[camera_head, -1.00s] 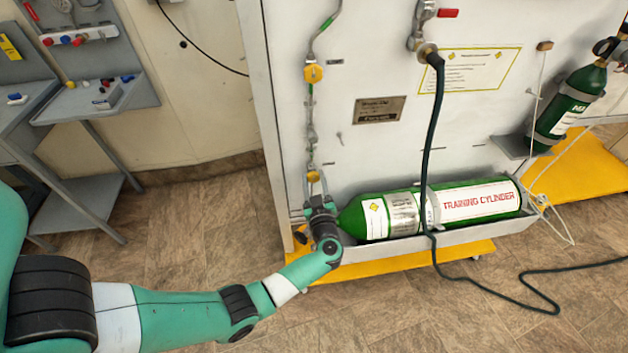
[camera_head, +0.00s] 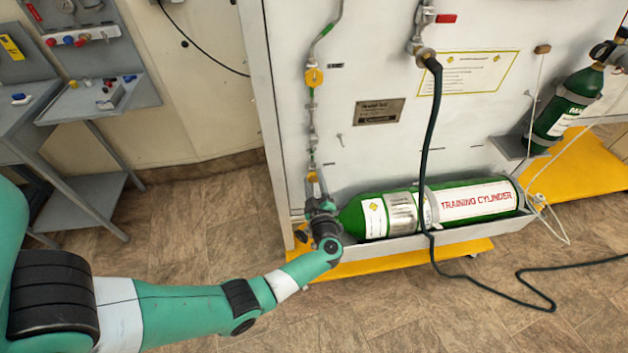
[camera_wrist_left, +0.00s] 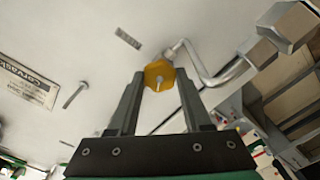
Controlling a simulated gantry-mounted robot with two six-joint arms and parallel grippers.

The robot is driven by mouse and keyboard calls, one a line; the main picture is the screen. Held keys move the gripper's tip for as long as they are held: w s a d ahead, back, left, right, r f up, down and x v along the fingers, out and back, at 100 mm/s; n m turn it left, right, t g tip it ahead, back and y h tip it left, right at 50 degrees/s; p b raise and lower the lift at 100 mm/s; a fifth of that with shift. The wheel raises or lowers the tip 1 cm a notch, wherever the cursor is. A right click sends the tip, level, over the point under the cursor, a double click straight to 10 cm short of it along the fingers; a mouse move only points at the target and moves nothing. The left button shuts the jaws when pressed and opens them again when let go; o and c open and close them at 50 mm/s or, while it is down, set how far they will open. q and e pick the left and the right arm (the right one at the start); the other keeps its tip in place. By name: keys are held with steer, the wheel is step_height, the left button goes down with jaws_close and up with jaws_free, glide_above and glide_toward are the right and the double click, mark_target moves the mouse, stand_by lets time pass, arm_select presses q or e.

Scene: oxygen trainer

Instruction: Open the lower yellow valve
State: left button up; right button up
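The lower yellow valve (camera_head: 312,177) sits on the thin vertical pipe on the white panel, just above the green cylinder's left end. My left gripper (camera_head: 317,182) is right at this valve, reaching up from below. In the left wrist view, the yellow valve (camera_wrist_left: 159,74) shows between the tips of the two dark fingers (camera_wrist_left: 160,78). The fingers are apart, with narrow gaps beside the valve; I cannot tell whether they touch it. The upper yellow valve (camera_head: 314,77) sits higher on the same pipe. My right gripper is not in view.
A green training cylinder (camera_head: 362,219) lies in a tray right of my left gripper. A dark hose (camera_head: 433,150) hangs in front of it from a red-handled valve (camera_head: 445,18). A grey bench (camera_head: 60,113) stands at the left. The floor between is clear.

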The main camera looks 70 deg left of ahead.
arm_select(q)
steer(key=o, duration=0.4)
steer(key=shift+d, duration=0.25)
steer(key=shift+p+v, duration=2)
steer(key=shift+v, duration=3.6)
